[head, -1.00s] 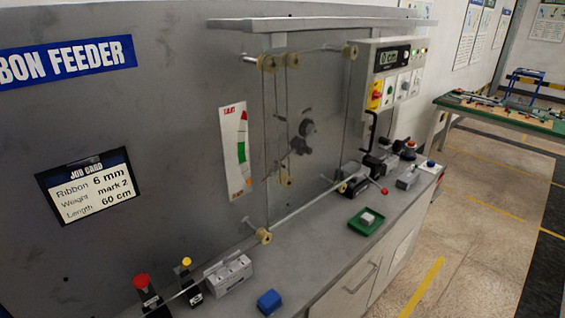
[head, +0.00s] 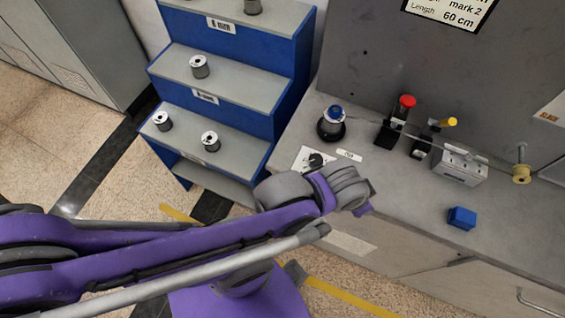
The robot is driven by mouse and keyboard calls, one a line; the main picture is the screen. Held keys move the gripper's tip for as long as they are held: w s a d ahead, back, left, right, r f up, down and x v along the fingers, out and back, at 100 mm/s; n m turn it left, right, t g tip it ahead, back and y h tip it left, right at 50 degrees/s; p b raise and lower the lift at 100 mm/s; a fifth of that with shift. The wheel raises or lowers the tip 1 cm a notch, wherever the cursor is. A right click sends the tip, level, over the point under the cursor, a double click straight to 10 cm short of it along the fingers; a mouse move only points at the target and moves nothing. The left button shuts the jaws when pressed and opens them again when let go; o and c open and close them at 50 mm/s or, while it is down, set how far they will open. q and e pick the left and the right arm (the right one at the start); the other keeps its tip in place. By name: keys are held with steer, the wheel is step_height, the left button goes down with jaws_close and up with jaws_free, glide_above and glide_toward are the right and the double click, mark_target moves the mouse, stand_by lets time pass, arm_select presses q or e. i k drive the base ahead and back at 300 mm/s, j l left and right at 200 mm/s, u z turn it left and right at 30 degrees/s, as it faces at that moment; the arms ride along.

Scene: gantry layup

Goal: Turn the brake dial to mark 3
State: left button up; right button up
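The brake dial looks to be the small black knob (head: 316,160) on a white plate at the worktop's left front corner in the head view. Its marks are too small to read. My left arm comes in from the left, and my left gripper (head: 366,196) is over the front edge of the worktop, just in front and to the right of the dial. It appears apart from the dial. Its fingers are mostly hidden by the purple and grey wrist, so their opening cannot be seen. My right gripper is out of view.
A spool post with a blue top (head: 332,122) stands behind the dial. A red-topped part (head: 403,106), a yellow-topped part (head: 443,123), a grey block (head: 461,166) and a blue block (head: 462,217) are to the right. Blue stepped shelves (head: 283,103) with several spools stand left.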

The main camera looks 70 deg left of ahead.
mark_target(315, 160)
steer(key=u, duration=1.9)
steer(key=j, duration=0.1)
